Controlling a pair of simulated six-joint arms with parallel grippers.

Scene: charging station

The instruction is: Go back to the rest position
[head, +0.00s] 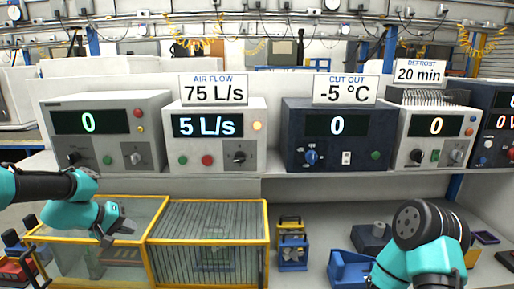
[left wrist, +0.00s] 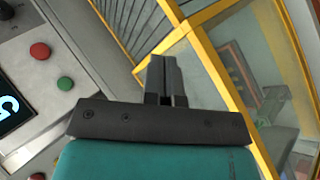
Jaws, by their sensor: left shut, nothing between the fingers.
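My left gripper (head: 122,226) is in front of the yellow-framed cage at the lower left in the head view. In the left wrist view the gripper (left wrist: 165,78) has its two dark fingers together, with nothing between them. It is apart from the instruments on the shelf. My right arm (head: 425,240) shows at the lower right in the head view; its gripper is out of sight.
A shelf (head: 275,188) carries a row of instruments, including a white one reading 5 L/s (head: 212,148) and a dark blue one (head: 335,150). Below are yellow-framed cages (head: 266,235), a small blue-yellow device (head: 292,252) and a blue holder (head: 347,270).

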